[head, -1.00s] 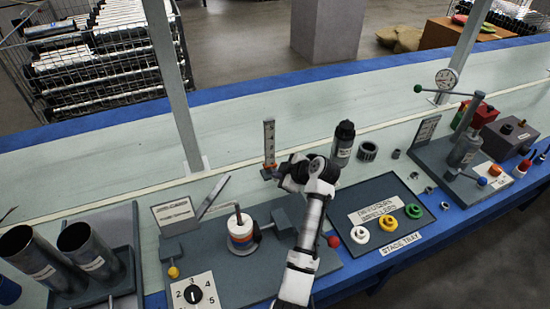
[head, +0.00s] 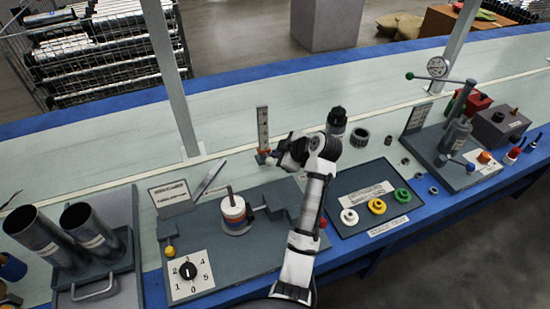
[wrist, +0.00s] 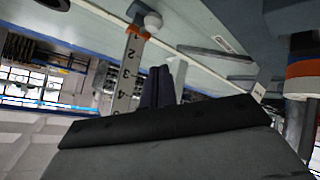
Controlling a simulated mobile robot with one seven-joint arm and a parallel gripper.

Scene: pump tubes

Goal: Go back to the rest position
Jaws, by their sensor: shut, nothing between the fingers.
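My gripper (head: 272,158) is at the end of my raised white and black arm, pointing left above the bench near the upright scale (head: 263,128). In the wrist view its two dark fingers (wrist: 160,84) are together, with nothing between them. The scale (wrist: 127,72) shows there just left of the fingers, with an orange and grey piece at its end. In the head view the fingertips overlap the foot of the scale. I cannot tell whether they touch it.
A station with a white and orange ringed cylinder (head: 234,211) and a numbered dial (head: 188,271) lies left of my arm. The stage tray (head: 345,188) with white, yellow and green rings is to the right. Two metal tubes (head: 86,235) stand left. The rear bench surface is clear.

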